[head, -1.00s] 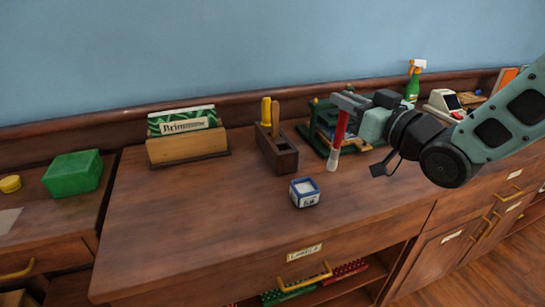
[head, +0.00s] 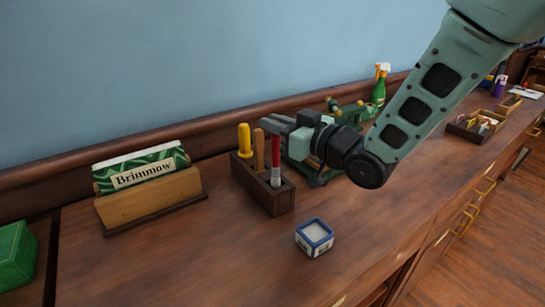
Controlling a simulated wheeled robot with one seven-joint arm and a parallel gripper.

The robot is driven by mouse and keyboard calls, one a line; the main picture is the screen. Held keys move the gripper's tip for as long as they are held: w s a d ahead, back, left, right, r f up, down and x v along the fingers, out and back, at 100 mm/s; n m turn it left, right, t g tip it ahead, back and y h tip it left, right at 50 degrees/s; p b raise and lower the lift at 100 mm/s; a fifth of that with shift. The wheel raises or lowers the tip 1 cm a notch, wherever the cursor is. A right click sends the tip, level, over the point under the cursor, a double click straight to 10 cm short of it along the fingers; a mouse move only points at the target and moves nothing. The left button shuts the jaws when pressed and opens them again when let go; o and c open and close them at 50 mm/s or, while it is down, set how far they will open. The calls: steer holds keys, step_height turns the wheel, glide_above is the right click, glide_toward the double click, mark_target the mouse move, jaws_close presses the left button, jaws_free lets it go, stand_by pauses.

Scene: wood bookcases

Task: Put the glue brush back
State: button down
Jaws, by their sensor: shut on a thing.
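The glue brush (head: 275,150) has a red handle and a pale bristle end that points down. My gripper (head: 277,124) is shut on the upper end of its handle and holds it upright. The dark wooden tool holder (head: 270,201) stands on the bench top, with a yellow-handled tool (head: 244,139) and a wooden-handled tool (head: 259,150) upright in its back part. The brush's bristle end is at the front opening of the holder. I cannot tell whether the tip is inside the opening or just above it.
A small blue and white pot (head: 315,238) stands in front of the holder. A green device (head: 350,113) and a spray bottle (head: 380,85) stand behind my arm. Bench front is mostly clear.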

mark_target(277, 166)
step_height(277, 166, down, 5)
steer(key=shift+f, duration=0.2)
steer(key=c, duration=1.4)
jaws_free()
steer(key=shift+s+d, duration=0.1)
steer(key=shift+p+v, duration=3.05)
steer(key=shift+v, duration=2.85)
